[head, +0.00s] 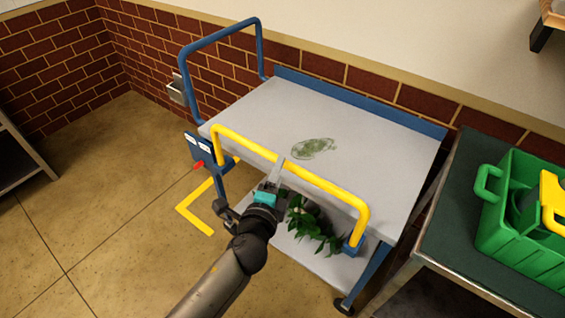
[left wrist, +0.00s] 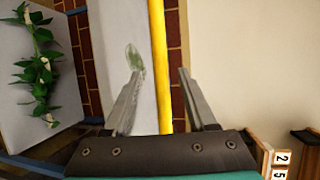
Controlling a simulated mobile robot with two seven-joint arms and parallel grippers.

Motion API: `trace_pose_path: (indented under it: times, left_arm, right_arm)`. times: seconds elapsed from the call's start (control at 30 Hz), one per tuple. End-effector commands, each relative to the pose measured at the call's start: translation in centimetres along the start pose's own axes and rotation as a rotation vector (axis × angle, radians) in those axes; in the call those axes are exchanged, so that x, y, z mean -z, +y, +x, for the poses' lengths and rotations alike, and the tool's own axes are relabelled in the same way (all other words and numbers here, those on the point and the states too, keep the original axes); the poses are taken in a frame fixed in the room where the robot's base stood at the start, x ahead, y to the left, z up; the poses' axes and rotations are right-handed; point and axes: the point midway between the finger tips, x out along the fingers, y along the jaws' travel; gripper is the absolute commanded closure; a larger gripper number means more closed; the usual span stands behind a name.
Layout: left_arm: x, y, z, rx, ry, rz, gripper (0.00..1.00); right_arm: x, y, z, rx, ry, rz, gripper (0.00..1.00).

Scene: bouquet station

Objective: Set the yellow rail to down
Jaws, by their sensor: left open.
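The yellow rail (head: 330,187) is a bent bar standing up along the near long edge of the grey-topped cart (head: 375,135). Its bar runs above the cart top, so it is raised. My left gripper (head: 279,168) is at the middle of the bar, coming from the near side. In the left wrist view, the rail (left wrist: 158,40) runs between the two spread fingers of the gripper (left wrist: 159,76), with gaps on both sides. Contact cannot be told. A blue bracket with white labels (head: 203,149) and a red pin (head: 198,165) sits by the rail's left end. My right gripper is out of view.
A blue hoop (head: 219,37) stands at the cart's left end. A translucent green patch (head: 313,148) lies on the cart top, a leafy garland (head: 312,224) on the lower shelf. A dark green table (head: 455,215) with a green crate (head: 505,235) stands close right. Floor at left is free.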

Motion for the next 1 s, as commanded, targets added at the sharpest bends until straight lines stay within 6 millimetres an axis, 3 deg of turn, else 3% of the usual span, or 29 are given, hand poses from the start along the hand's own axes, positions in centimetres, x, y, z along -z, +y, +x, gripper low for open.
trace_pose_path:
  times: [0.1,0.3,0.73,1.0]
  left_arm:
    - [0.1,0.0,2.0,0.002,0.0,-0.001,0.43]
    - [0.1,0.1,4.2,0.001,0.002,-0.002,0.43]
    - [0.1,0.0,5.0,0.0,0.002,-0.002,0.43]
    - [0.1,0.0,5.0,0.0,0.001,-0.002,0.71]
  right_arm:
    - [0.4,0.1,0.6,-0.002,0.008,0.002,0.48]
    - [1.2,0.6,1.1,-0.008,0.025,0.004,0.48]
    - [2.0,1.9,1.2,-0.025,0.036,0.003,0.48]
    - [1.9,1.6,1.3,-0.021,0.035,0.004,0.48]
